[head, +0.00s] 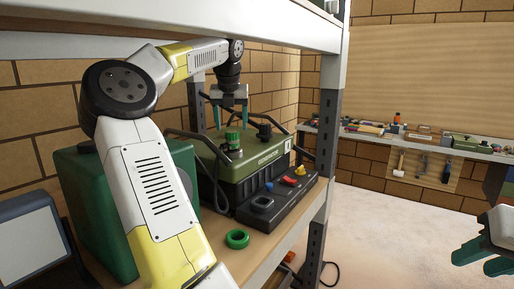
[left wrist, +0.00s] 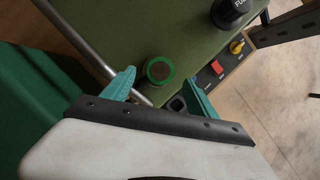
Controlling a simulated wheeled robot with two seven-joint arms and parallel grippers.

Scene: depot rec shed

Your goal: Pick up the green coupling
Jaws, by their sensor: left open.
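A short green cylinder (head: 233,141), which looks like the green coupling, stands upright on top of a green generator-like machine (head: 262,161). In the left wrist view, the coupling lies between the fingertips of my left gripper (left wrist: 160,79), with gaps on both sides. A separate green ring (head: 237,239) lies on the shelf in front. My right gripper (head: 476,263) is at the lower right, empty, fingers apart.
The machine has metal bar handles, a black cap (head: 265,131) and a front panel with red and yellow controls (head: 290,181). A dark green container (head: 88,200) stands at left. A shelf board (head: 240,35) is overhead; a grey upright (head: 325,160) stands right. A tool bench (head: 400,137) is behind.

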